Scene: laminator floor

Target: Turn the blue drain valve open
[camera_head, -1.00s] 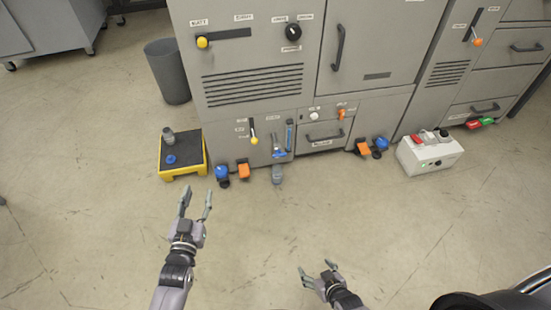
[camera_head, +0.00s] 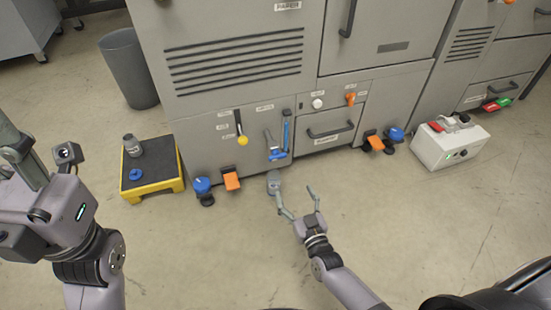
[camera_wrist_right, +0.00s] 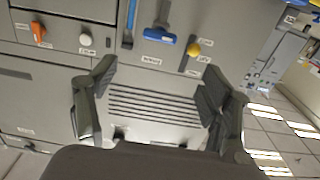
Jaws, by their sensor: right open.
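The blue drain valve (camera_head: 278,155) is on the lower front of the grey machine, a blue crossbar handle below a grey stem. In the right wrist view, which looks upside down, the blue handle (camera_wrist_right: 160,37) shows beyond my fingers, clear of them. My right gripper (camera_head: 297,196) is open and empty, in front of the machine and below the valve; its spread fingers also show in the right wrist view (camera_wrist_right: 158,70). My left gripper (camera_head: 22,160) is raised at the left edge; its fingertips are cut off, so its opening is unclear.
A blue vertical strip (camera_head: 286,128) is just right of the valve, and a yellow-knobbed lever (camera_head: 242,140) is to its left. A grey cup-like piece (camera_head: 273,182) is below the valve, near my right fingers. A yellow-edged step (camera_head: 152,188) stands left; a white box (camera_head: 440,152) stands right.

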